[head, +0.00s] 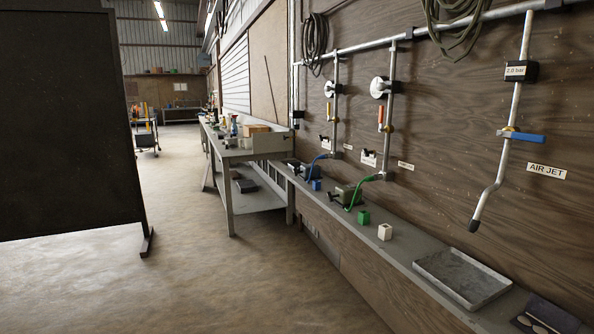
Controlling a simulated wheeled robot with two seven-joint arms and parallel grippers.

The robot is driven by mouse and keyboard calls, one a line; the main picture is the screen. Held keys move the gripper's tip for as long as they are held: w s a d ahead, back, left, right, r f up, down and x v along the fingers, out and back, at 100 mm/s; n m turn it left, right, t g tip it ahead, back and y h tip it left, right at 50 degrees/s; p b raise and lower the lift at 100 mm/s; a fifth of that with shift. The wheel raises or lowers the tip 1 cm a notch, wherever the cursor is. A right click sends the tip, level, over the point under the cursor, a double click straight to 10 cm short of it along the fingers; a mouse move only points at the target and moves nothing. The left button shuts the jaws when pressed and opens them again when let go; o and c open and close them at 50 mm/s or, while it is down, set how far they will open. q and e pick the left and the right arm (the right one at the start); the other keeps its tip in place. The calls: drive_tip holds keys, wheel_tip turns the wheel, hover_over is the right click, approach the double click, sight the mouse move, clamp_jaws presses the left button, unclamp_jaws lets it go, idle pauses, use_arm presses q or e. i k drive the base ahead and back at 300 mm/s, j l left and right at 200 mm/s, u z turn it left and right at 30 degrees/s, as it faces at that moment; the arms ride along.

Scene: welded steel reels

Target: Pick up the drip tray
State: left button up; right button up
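A shallow grey rectangular tray (462,278), which looks like the drip tray, lies flat on the long narrow ledge at the lower right. It appears empty. The bent end of the air jet pipe (487,204) hangs above it, apart from it. Neither of my grippers shows in the head view.
The ledge (402,252) runs along the wooden wall. A white block (385,231), a green block (363,217) and hose-fed devices (349,195) stand on it. A workbench (237,154) is farther back. A dark panel (65,125) blocks the left. The floor between is clear.

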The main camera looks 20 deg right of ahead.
sight(293, 165)
drive_tip(key=i+z, duration=0.35)
drive_tip(key=i, duration=2.25)
drive_tip(key=i+z, duration=0.15)
drive_tip(key=i, duration=0.35)
drive_tip(key=i+j+z, duration=0.1)
drive_tip(key=i, duration=0.35)
drive_tip(key=i+j+z, duration=0.15)
drive_tip(key=i, duration=0.35)
